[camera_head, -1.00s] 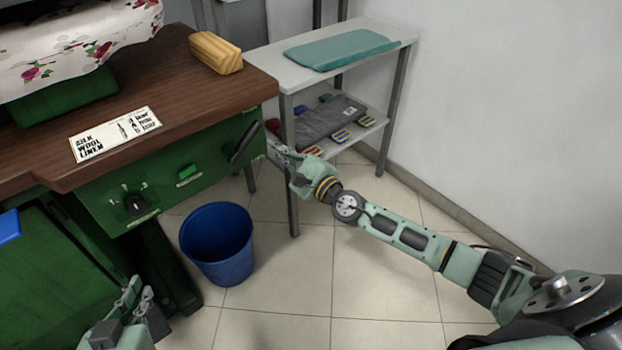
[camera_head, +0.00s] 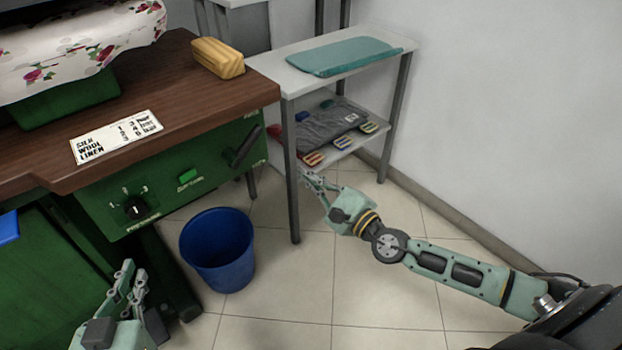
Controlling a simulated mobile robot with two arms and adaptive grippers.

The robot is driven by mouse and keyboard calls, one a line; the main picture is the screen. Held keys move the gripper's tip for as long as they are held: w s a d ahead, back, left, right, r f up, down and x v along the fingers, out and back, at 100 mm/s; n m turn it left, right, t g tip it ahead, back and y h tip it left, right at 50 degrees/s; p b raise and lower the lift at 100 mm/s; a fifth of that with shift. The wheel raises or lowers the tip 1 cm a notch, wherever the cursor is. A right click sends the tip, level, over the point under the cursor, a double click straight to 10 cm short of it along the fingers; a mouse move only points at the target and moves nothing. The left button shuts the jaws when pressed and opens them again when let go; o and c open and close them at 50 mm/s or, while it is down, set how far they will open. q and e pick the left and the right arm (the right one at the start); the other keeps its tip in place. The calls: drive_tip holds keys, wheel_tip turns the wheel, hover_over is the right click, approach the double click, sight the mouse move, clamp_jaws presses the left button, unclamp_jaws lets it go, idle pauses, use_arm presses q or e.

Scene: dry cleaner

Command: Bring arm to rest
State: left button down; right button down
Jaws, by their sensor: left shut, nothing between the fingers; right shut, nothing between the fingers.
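My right arm comes in from the lower right. Its gripper (camera_head: 308,175) is shut and empty, in front of the shelf rack's near leg, to the right of the green machine's front panel. It is apart from the black lever (camera_head: 243,146) on that panel. My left gripper (camera_head: 134,277) is at the lower left, in front of the machine's lower body and left of the blue bucket. It is shut and holds nothing.
A white shelf rack (camera_head: 290,82) carries a teal pad (camera_head: 343,56) on top and a grey folded cloth (camera_head: 325,126) below. A blue bucket (camera_head: 217,250) stands on the floor. A wooden block (camera_head: 217,58) and a label card (camera_head: 116,136) lie on the brown top. The floor at centre right is open.

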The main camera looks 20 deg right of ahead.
idle(0.3)
